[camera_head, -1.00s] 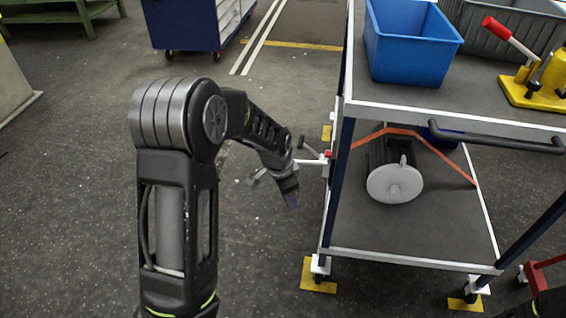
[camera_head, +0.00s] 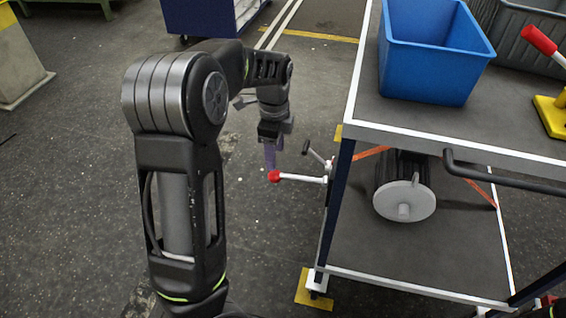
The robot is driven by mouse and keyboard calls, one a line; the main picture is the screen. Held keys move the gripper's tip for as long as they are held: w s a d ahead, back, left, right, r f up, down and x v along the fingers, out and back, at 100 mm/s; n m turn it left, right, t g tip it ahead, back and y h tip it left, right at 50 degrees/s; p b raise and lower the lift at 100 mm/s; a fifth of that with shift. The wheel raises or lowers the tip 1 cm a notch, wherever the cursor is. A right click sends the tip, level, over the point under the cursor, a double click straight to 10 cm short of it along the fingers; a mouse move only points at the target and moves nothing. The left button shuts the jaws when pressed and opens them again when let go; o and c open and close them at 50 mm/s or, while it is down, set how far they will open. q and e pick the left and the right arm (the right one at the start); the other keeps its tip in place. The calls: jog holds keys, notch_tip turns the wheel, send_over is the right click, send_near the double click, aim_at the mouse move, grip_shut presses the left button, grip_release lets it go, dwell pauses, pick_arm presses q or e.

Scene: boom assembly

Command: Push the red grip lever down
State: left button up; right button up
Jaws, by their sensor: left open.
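A lever with a red grip (camera_head: 274,176) and a white rod sticks out to the left from the near left post of the cart (camera_head: 338,205). A shorter dark-tipped handle (camera_head: 315,155) sits just above it. My left gripper (camera_head: 271,158) is open, with purple fingertips pointing down over the red end. The fingertips overlap the red grip in the picture; I cannot tell whether they touch it. Another red-handled lever (camera_head: 539,40) rises from a yellow clamp on the cart's top. My right gripper is not in view.
A blue bin (camera_head: 433,50) and a grey crate (camera_head: 522,50) stand on the cart's top shelf. A dark cylinder with a pale round end (camera_head: 404,202) lies on the lower shelf.

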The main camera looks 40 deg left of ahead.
aim_at(275, 172)
pick_arm(q)
jog(key=shift+s+r, duration=0.1)
jog(key=shift+s, duration=0.1)
jog(key=shift+f+b, duration=0.55)
jog(key=shift+f, duration=3.4)
jog(key=shift+c, duration=0.2)
grip_shut()
